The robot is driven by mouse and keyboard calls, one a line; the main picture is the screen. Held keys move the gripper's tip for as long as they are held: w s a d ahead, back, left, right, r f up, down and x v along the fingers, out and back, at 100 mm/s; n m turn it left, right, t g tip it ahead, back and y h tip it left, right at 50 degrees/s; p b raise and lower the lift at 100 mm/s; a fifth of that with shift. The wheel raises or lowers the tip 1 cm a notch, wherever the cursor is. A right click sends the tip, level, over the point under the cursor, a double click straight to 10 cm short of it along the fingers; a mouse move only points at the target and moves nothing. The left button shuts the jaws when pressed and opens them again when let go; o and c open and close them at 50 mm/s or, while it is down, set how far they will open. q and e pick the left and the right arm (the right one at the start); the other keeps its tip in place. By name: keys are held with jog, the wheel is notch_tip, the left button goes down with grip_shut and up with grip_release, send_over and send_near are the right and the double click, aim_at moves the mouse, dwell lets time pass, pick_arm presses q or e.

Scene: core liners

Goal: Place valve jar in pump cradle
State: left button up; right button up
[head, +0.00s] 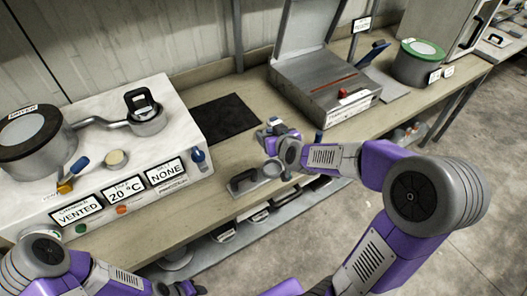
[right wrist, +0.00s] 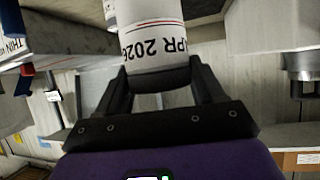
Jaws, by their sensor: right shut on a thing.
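My right gripper (right wrist: 163,78) is shut on a white cylindrical jar (right wrist: 150,28) in the right wrist view. The jar has a red line and a printed date, upside down in that view; its far end is cut off. In the head view my right gripper (head: 275,143) is over the bench's front part, with the small pale jar (head: 277,127) partly hidden at it. A round grey cup (head: 147,121) with a black-handled piece in it sits on the white machine, joined by a pipe to a large pot. I cannot tell whether this is the pump cradle.
The white machine (head: 180,110) carries signs and a grey pot (head: 32,140). A dark mat (head: 225,117) lies bare on the bench. A metal box (head: 325,88) with a raised lid and a green-rimmed pot (head: 420,62) stand farther right. A black-handled grey piece (head: 245,183) is at the front edge.

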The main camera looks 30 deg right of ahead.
jog(key=f+b, duration=0.2)
jog(key=f, duration=0.1)
jog(key=f+b, duration=0.1)
jog(key=shift+s+d+f, duration=0.1)
jog(key=shift+s+f, duration=0.25)
jog(key=shift+s, duration=0.05)
jog(key=shift+w+f+b, duration=0.1)
jog(key=shift+f+b, duration=1.15)
jog(key=shift+f, duration=1.2)
jog(key=shift+f, duration=0.15)
jog(key=o, duration=1.1)
